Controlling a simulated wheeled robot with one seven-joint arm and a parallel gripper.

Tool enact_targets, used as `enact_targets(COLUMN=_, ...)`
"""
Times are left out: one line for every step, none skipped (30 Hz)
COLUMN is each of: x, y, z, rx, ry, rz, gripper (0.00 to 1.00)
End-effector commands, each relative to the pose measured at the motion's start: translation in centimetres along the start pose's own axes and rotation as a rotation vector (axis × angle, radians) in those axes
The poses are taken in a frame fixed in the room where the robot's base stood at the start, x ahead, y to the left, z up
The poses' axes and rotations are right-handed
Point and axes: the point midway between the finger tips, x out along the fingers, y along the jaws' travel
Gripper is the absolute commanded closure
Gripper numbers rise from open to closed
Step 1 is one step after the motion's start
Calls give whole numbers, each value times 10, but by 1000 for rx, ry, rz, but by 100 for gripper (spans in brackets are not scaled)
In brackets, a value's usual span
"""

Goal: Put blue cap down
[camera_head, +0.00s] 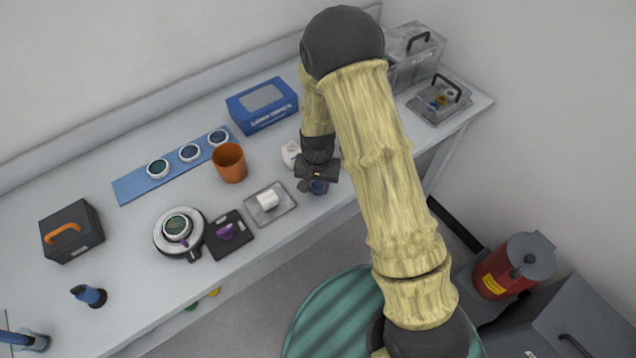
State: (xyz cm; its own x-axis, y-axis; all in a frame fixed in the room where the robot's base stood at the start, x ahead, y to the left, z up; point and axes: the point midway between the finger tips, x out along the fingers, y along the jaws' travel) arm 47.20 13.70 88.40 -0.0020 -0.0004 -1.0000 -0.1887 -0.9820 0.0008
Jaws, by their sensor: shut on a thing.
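My gripper (318,180) points down over the front part of the bench, right of the small clear tray. It is shut on a small dark blue thing, which I take for the blue cap (318,188). The fingers and wrist hide much of the cap. I cannot tell whether its underside touches the bench top (130,230).
A clear tray (285,212) with a white block (267,200) lies just left of my gripper. A white object (291,153) stands behind it.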

Motion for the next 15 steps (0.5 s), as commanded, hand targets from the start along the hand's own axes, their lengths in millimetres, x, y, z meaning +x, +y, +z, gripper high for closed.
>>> enact_targets(x=0, y=0, z=0, rx=0, ry=1, rz=-1, gripper=94)
enact_targets(x=0, y=0, z=0, rx=0, ry=1, rz=-1, gripper=94)
enact_targets(x=0, y=0, z=0, rx=-1, ry=1, rz=-1, gripper=94)
enact_targets(x=0, y=0, z=0, rx=-1, ry=1, rz=-1, gripper=94)
enact_targets(x=0, y=0, z=0, rx=-1, ry=1, rz=-1, gripper=94)
enact_targets(x=0, y=0, z=0, rx=-1, ry=1, rz=0, gripper=94)
enact_targets(x=1, y=0, z=0, rx=-1, ry=1, rz=0, gripper=94)
enact_targets(x=2, y=0, z=0, rx=-1, ry=1, rz=0, gripper=94)
enact_targets(x=3, y=0, z=0, rx=-1, ry=1, rz=0, gripper=94)
enact_targets(x=2, y=0, z=0, rx=-1, ry=1, rz=-1, gripper=68)
enact_targets(x=2, y=0, z=0, rx=-1, ry=1, rz=-1, gripper=62)
enact_targets(x=2, y=0, z=0, rx=-1, ry=1, rz=-1, gripper=54)
enact_targets(x=2, y=0, z=0, rx=-1, ry=1, rz=-1, gripper=52)
enact_targets(x=2, y=0, z=0, rx=-1, ry=1, rz=0, gripper=52)
enact_targets(x=2, y=0, z=0, rx=-1, ry=1, rz=0, gripper=52)
